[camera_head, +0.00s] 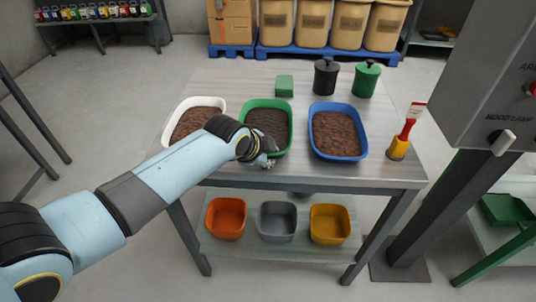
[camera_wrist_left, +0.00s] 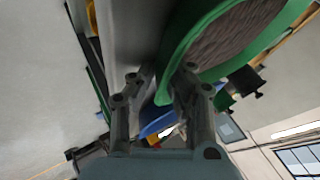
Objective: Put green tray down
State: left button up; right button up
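The green tray (camera_head: 289,128), filled with brown soil-like material, is at the middle of the table, between a white tray (camera_head: 182,112) and a blue tray (camera_head: 336,156). My left gripper (camera_head: 264,163) is at its near edge. In the left wrist view the green tray's wall (camera_wrist_left: 195,42) runs between the fingers of my left gripper (camera_wrist_left: 165,82), which look closed on the rim. The arm and wrist hide the tray's near left corner. Whether its base fully touches the tabletop is hard to tell. My right gripper is not in view.
The table (camera_head: 230,83) also holds a small green block (camera_head: 284,86), a black canister (camera_head: 326,77), a green canister (camera_head: 366,79) and a red-and-yellow brush (camera_head: 402,142). Orange, grey and yellow bins stand on the lower shelf. A grey panel (camera_head: 490,75) stands at the right.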

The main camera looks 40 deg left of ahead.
pick_arm(q)
jog(key=shift+s+r, duration=0.2)
jog(key=shift+r, duration=0.1)
jog(key=p+v, duration=0.1)
jog(key=v, duration=1.1)
jog(key=s+a+f+n+g, duration=0.1)
jog(key=s+f+n, duration=0.1)
jog(key=s+f, duration=0.45)
jog(key=s+f+n+g, duration=0.1)
jog(key=s+f+n, duration=0.15)
jog(key=f, duration=0.75)
jog(key=s+a+f+n+g, duration=0.1)
jog(key=s+f+g, duration=0.1)
jog(key=s+f, duration=0.45)
jog(key=s+f+n+g, duration=0.1)
jog(key=s+f+n, duration=0.1)
jog(key=s+f, duration=0.4)
jog(key=s+d+f+n+g, duration=0.1)
jog(key=s+f+n, duration=0.2)
jog(key=s+f, duration=0.4)
jog(key=s, duration=0.9)
jog(key=shift+d+f+g, duration=0.2)
jog(key=shift+f+g, duration=0.1)
jog(key=shift+g, duration=0.1)
